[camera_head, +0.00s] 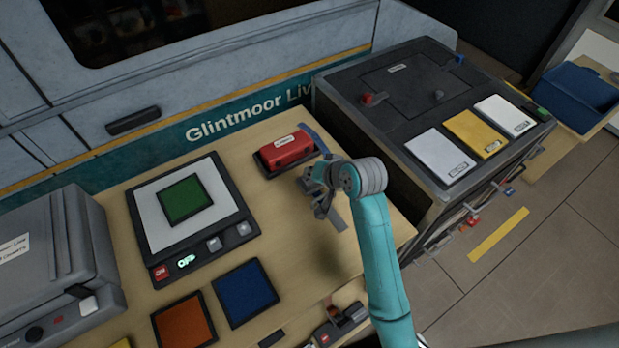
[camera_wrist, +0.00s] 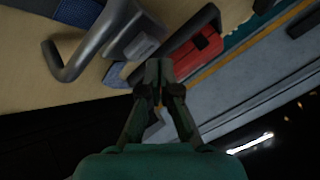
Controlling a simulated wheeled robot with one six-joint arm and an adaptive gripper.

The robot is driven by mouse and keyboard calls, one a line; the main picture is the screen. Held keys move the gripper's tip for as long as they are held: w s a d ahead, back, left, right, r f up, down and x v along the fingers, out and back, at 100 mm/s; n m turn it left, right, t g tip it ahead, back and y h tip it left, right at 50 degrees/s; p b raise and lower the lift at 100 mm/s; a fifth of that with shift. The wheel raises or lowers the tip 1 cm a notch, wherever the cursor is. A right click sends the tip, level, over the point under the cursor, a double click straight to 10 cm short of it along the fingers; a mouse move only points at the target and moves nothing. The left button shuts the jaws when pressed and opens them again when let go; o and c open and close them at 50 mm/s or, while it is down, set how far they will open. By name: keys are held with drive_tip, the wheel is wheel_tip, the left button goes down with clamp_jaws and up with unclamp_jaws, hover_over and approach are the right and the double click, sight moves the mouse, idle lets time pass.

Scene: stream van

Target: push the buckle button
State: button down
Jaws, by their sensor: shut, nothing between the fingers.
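The red buckle (camera_head: 287,149) with a small white label lies in a dark holder on the wooden tabletop, below the van's wall lettering. In the wrist view its red part (camera_wrist: 197,48) shows beside a black frame, up and right of my fingertips. A grey metal tongue with a bent bar (camera_wrist: 98,42) lies left of my fingertips, near a blue strap (camera_wrist: 78,10). My gripper (camera_head: 322,205) is just right of and below the buckle in the head view. Its fingers (camera_wrist: 158,68) are together with nothing between them. I cannot tell whether they touch the tongue. No separate button is clear.
A scale-like panel (camera_head: 150,217) with a green square stands left of the buckle. Blue (camera_head: 245,292) and orange (camera_head: 184,323) pads lie in front. A grey case (camera_head: 55,255) is far left. A dark cabinet (camera_head: 345,95) rises close on the right.

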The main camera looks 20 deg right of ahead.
drive_tip(key=shift+r, duration=0.25)
drive_tip(key=shift+r, duration=2.45)
